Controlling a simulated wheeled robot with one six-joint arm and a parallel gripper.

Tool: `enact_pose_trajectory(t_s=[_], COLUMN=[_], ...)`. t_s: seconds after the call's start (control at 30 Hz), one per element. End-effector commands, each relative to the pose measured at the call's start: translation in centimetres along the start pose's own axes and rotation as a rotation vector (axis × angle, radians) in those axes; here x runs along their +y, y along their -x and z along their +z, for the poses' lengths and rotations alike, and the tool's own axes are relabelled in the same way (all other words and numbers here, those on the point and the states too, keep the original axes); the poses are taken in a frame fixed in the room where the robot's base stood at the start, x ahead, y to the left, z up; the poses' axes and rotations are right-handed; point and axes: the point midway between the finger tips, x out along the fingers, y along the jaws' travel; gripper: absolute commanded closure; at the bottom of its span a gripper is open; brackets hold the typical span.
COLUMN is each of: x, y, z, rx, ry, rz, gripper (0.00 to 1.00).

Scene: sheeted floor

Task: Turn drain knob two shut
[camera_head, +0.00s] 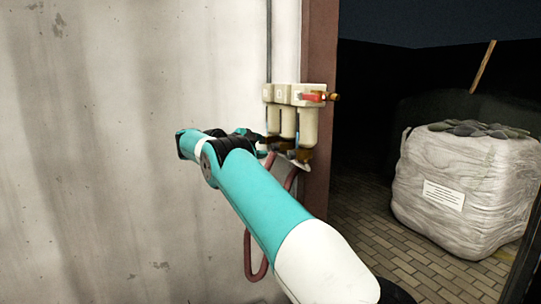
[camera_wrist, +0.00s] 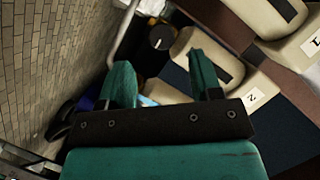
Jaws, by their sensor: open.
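The beige filter unit (camera_head: 297,94) hangs on the wall beside the door frame, with several bowls below it. In the wrist view, a label "2" (camera_wrist: 252,98) is near a beige bowl (camera_wrist: 188,42) with a dark window. A round black knob (camera_wrist: 160,38) with a white mark is at that bowl's lower end; it appears to be drain knob two. My gripper (camera_wrist: 160,62) is open. Its two teal fingers point toward the knob, which lies beyond the tips, between their directions. I see no contact. In the head view my arm hides most of the gripper and the knobs.
A red valve handle (camera_head: 312,97) with a brass fitting sticks out at the unit's right. A dark red hose (camera_head: 248,255) loops below. The door frame (camera_head: 318,50) stands close right. A wrapped pallet load (camera_head: 465,185) is on the brick floor beyond.

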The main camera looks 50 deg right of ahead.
Motion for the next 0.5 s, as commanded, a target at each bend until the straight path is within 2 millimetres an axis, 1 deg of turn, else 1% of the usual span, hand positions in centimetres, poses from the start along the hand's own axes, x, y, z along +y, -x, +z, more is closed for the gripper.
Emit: enact_pose_trajectory(t_s=[0.03, 0.1, 0.2, 0.33, 0.5], x=[-0.4, -0.4, -0.4, -0.3, -0.2], y=[-1.0, -2.4, -3.9, -5.2, -5.8], z=[-0.4, -0.4, -0.4, -0.3, -0.1], rx=[0.003, 0.002, 0.002, 0.001, -0.001], ry=[-0.001, 0.000, -0.002, -0.002, -0.002], rz=[0.001, 0.001, 0.000, 0.000, -0.001], gripper=[0.41, 0.41, 0.41, 0.41, 0.41])
